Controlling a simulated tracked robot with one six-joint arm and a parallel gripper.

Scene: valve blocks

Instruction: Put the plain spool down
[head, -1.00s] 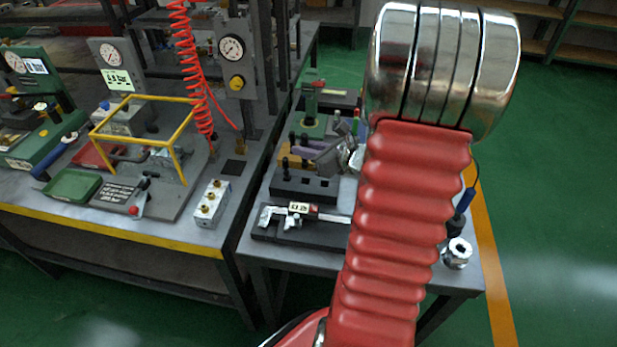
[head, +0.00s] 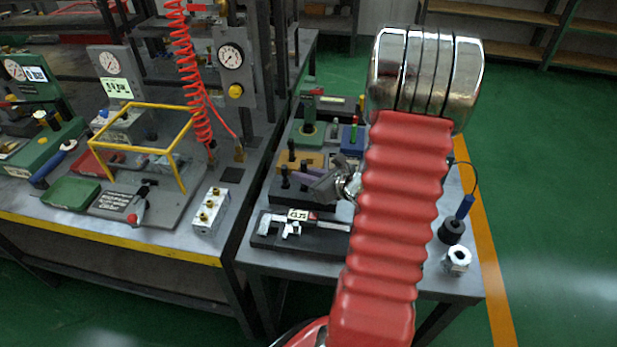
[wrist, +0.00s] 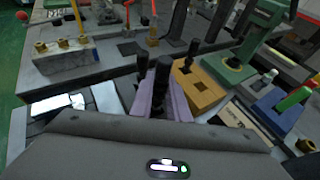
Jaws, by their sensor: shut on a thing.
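My gripper (head: 306,180), with purple-grey fingers, is over the black rack (head: 288,191) on the small table. It is shut on a dark spool (head: 304,167), whose black top stands above the fingers. In the wrist view the held spool (wrist: 161,75) rises between the purple fingers. Its lower end is hidden, so I cannot tell whether it sits in a rack hole. Another black-topped spool (head: 285,175) stands upright in the rack, just left of the held one; it also shows in the wrist view (wrist: 142,66). I cannot read either spool's surface features.
A tan block (head: 300,160) with black pegs stands just behind the rack, with a green fixture (head: 309,132) and a blue block (head: 352,139) beyond. A caliper (head: 293,220) lies in front. My red arm covers the table's middle. A metal fitting (head: 457,260) stands at right.

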